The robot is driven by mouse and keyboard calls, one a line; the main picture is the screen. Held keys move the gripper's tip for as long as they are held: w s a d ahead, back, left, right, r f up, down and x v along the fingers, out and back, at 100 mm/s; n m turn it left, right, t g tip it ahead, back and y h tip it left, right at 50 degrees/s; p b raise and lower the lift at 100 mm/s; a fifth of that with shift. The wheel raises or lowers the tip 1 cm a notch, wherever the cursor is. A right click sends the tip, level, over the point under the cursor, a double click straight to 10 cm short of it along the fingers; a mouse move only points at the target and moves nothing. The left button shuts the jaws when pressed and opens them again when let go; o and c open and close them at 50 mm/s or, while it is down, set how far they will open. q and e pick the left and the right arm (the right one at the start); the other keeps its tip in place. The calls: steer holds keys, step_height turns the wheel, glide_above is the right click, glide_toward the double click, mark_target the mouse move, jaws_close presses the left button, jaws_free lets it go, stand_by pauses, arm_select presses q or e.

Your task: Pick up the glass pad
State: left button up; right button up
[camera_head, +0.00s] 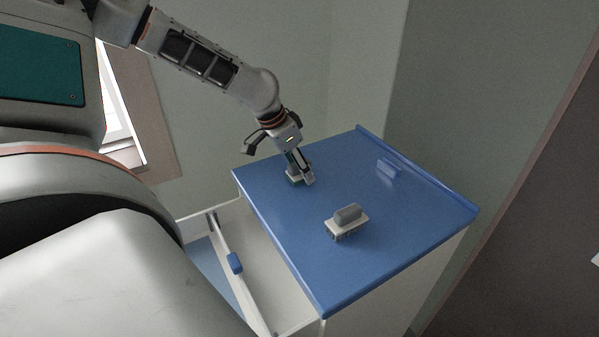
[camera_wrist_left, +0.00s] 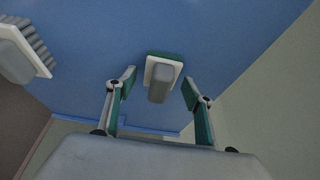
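The glass pad, as I take it, is a small block with a green base, a white plate and a grey grip; it lies on the blue cabinet top (camera_head: 270,192). It shows in the left wrist view (camera_wrist_left: 163,75), and in the head view (camera_head: 292,178) my left gripper partly hides it. My left gripper (camera_head: 303,166) is open above it, pointing down. In the left wrist view its two fingers (camera_wrist_left: 159,84) stand apart on either side of the grey grip, with gaps visible; I see no grasp. My right gripper is not in view.
A white brush (camera_head: 346,220) with a grey grip and bristles stands on the same top, nearer the front; it also shows in the left wrist view (camera_wrist_left: 22,50). A raised blue rim (camera_head: 420,175) runs along the back. A drawer (camera_head: 240,262) stands open at left.

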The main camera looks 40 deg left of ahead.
arm_select(q)
steer(key=c, duration=0.9)
